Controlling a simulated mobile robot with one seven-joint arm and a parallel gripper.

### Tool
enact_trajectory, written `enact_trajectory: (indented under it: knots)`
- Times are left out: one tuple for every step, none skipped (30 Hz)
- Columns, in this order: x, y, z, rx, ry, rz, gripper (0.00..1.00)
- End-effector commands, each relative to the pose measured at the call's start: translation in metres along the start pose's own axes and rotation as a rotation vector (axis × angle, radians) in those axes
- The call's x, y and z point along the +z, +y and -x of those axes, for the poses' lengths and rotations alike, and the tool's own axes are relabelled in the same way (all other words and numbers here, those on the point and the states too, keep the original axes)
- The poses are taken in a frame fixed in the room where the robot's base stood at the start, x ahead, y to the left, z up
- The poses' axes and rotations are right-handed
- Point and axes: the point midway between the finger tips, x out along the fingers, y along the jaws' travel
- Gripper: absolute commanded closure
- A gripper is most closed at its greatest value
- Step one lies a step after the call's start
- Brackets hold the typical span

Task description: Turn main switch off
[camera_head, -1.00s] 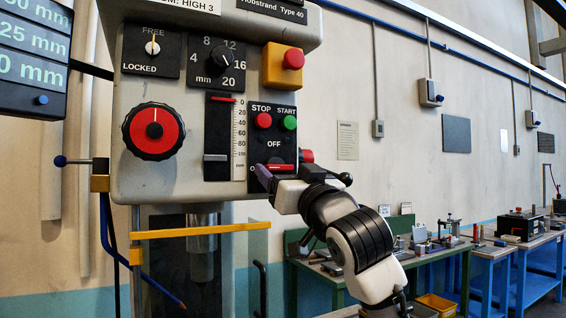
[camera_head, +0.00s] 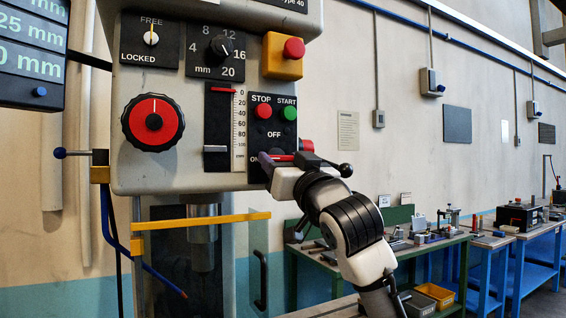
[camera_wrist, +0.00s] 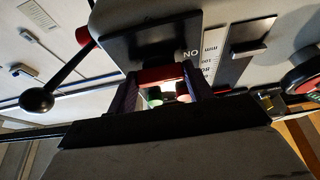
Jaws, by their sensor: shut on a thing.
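The main switch (camera_head: 285,157) is a red bar handle on a black panel, below the START and STOP buttons. OFF is printed above it and ON at its left. The bar lies roughly level, its left end towards the ON mark. My gripper (camera_head: 268,162) is at the switch and covers part of it in the head view. In the wrist view the red bar (camera_wrist: 160,75) lies between the two fingers of my gripper (camera_wrist: 162,88), and the fingers are shut on it.
A yellow box with a red button (camera_head: 293,48) is above the panel. A lever with a black ball (camera_head: 346,170) stands close to my gripper at the right; its ball also shows large in the wrist view (camera_wrist: 37,99). A yellow bar (camera_head: 200,221) crosses below. Workbenches (camera_head: 440,240) stand at the right.

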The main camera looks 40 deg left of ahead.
Motion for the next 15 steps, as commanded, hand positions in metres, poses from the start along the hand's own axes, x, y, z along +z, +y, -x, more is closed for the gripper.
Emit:
enact_trajectory:
  knots:
    - [0.0001,-0.0004,0.0001,0.003,0.0,-0.009,0.72]
    - [0.0,-0.0004,0.0001,0.005,0.0,-0.016,0.72]
    - [-0.0002,-0.0004,0.0002,0.01,0.001,-0.026,0.72]
    - [-0.0003,-0.0007,0.0002,0.014,0.001,-0.035,0.72]
    - [-0.0001,-0.0011,0.0,0.017,0.001,-0.048,0.72]
    - [0.0001,-0.0016,-0.0002,0.025,0.0,-0.065,0.72]
    - [0.0001,-0.0017,-0.0002,0.031,0.0,-0.081,0.72]
    - [-0.0001,-0.0018,-0.0002,0.038,0.001,-0.098,0.72]
    - [0.0001,-0.0021,-0.0004,0.048,0.0,-0.124,0.72]
    - [0.0002,-0.0023,-0.0005,0.056,0.0,-0.144,0.72]
    - [0.0002,-0.0024,-0.0006,0.065,0.0,-0.165,0.72]
    - [-0.0001,-0.0026,-0.0006,0.078,0.0,-0.197,0.72]
    - [0.0,-0.0029,-0.0007,0.087,0.0,-0.221,0.72]
    - [-0.0001,-0.0034,-0.0009,0.097,0.0,-0.245,0.72]
    - [-0.0006,-0.0034,-0.0008,0.112,0.0,-0.28,0.72]
